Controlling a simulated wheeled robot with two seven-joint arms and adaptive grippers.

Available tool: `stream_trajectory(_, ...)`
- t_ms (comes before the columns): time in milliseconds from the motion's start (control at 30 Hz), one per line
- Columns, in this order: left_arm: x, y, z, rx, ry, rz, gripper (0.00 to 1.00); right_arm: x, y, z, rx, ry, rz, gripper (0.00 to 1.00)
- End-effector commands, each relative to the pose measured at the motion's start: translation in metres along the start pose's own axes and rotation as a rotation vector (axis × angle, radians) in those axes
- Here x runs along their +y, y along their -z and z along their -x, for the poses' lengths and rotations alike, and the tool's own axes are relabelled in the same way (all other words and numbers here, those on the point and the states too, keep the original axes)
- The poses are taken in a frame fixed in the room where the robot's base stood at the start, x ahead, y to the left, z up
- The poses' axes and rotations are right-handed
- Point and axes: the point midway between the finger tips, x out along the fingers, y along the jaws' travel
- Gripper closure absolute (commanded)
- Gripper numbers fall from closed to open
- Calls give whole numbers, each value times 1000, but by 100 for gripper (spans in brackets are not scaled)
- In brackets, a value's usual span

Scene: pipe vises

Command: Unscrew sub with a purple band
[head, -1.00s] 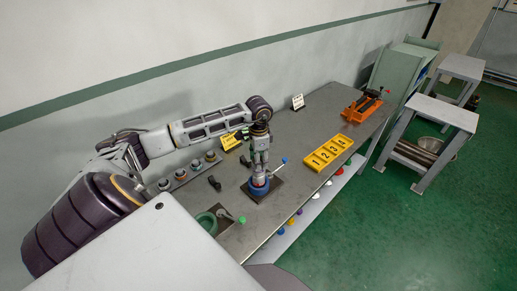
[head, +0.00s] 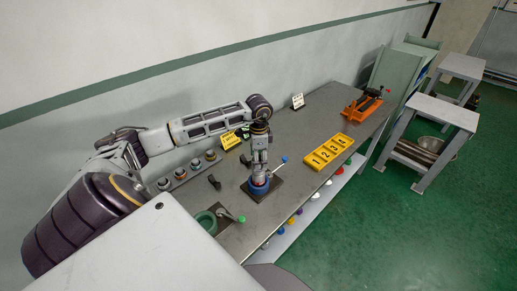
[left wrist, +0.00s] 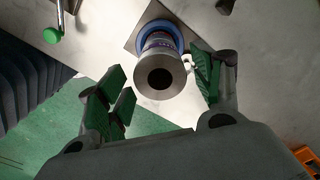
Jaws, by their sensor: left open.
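The sub (left wrist: 160,72) is a grey metal cylinder with a bore. It stands in the blue vise ring (head: 258,188) on a dark base plate. In the left wrist view a purple-tinted band (left wrist: 157,42) shows low on the sub, just above the blue ring (left wrist: 172,27). My left gripper (head: 259,163) points down over this vise. In the left wrist view its green-padded fingers stand apart on both sides of the sub, and a gap shows on the left side. Whether the right finger touches the sub is unclear. My right gripper is not in view.
A green vise (head: 207,222) with a green-knobbed handle (head: 241,219) stands nearer on the bench. The blue vise's handle knob (head: 284,159) is to its right. Several subs (head: 195,164) stand in a rack by the wall. A numbered yellow tray (head: 327,153) and orange vise (head: 362,105) lie right.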

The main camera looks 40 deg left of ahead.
Motion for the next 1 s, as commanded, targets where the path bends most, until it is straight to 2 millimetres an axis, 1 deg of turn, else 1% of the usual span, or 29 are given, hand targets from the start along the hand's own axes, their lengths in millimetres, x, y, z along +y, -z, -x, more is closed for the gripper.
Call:
stream_trajectory(467, 0, 0, -1, 0, 1, -273, 34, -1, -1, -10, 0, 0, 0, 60)
stream_trajectory(1000, 0, 0, -1, 0, 1, -578, 34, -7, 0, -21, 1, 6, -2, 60)
